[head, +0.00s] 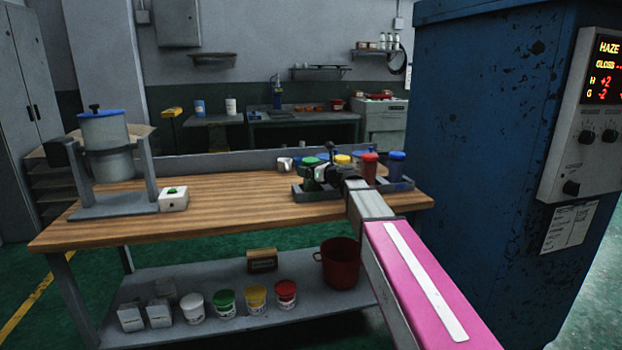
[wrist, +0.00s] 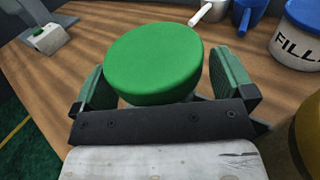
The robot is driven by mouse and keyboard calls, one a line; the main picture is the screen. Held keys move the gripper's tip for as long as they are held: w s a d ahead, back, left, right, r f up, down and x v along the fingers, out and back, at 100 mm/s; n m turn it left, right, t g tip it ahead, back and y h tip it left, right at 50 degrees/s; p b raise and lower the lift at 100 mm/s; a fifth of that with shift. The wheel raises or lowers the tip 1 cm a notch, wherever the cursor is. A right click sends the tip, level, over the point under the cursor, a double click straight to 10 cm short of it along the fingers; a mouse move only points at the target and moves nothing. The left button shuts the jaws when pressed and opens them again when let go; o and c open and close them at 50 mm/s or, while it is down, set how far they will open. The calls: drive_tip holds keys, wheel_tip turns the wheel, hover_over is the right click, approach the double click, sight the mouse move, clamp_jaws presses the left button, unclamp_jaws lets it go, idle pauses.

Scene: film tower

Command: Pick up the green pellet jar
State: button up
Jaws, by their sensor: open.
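The green pellet jar (wrist: 153,65) fills the middle of the wrist view, its round green lid facing me. A little of its pale body shows below the lid; the rest is hidden. My gripper (wrist: 160,84) is open, with one green-padded finger on each side of the jar. I see a gap at the right finger; contact on the left is unclear. In the head view my gripper (head: 319,175) is over the grey tray (head: 299,193) on the wooden bench, and the jar's green lid (head: 308,161) shows there, partly covered by it.
Jars with yellow (head: 343,159), red (head: 370,167) and blue (head: 397,163) tops stand close on the right. A blue-lidded hopper (head: 105,130) and a white button box (head: 173,200) stand at left. A blue cabinet (head: 480,150) rises right of the bench.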

drive_tip(key=c, duration=1.1)
drive_tip(key=shift+c, duration=0.2)
drive_tip(key=shift+r, duration=0.15)
